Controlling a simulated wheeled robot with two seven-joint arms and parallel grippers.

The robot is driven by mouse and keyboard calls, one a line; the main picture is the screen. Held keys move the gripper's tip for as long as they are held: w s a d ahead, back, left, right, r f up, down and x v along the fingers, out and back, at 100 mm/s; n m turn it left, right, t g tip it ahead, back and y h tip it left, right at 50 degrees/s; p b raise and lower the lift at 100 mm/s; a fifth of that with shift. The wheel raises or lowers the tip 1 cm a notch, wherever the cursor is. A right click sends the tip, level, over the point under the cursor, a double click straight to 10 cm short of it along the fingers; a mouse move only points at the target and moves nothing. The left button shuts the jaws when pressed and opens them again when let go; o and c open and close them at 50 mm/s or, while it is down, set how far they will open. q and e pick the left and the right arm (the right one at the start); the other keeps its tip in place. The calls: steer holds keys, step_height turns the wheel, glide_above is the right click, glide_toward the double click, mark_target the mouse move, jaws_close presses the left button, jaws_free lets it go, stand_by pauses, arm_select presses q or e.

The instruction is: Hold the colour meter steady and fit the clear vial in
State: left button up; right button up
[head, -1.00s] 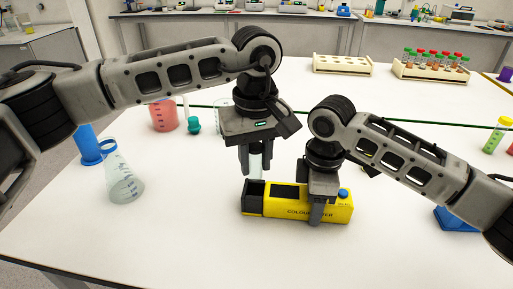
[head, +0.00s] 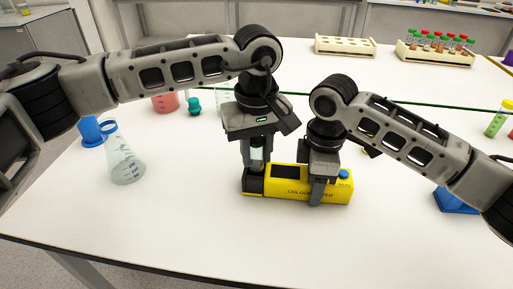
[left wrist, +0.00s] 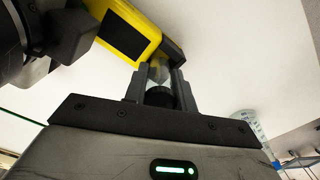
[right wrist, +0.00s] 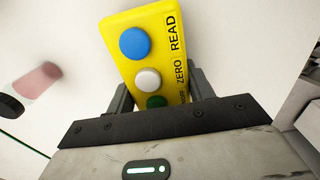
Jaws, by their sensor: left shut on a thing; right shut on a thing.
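The yellow colour meter (head: 325,194) lies on the white bench with its dark end to the left. My right gripper (head: 318,190) is shut across its body near the right end. The right wrist view shows the meter's blue, white and green buttons (right wrist: 148,80) between the fingers. My left gripper (head: 256,162) is shut on the clear vial (head: 257,153), held upright over the meter's dark end. In the left wrist view the vial (left wrist: 159,72) is between the fingers, its tip close to that end. Whether the tip has entered the meter is hidden.
A conical flask (head: 125,160) stands at the left, with a blue object (head: 91,133) behind it. Racks (head: 435,53) stand at the back. The bench in front is clear.

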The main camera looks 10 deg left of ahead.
arm_select(q)
steer(key=shift+s+f, duration=0.1)
steer(key=shift+f, duration=1.05)
steer(key=shift+r, duration=0.1)
steer(key=shift+r, duration=1)
steer(key=shift+f, duration=1)
steer(key=shift+r, duration=1)
steer(key=shift+f, duration=0.9)
stand_by(0.7)
steer(key=shift+r, duration=0.9)
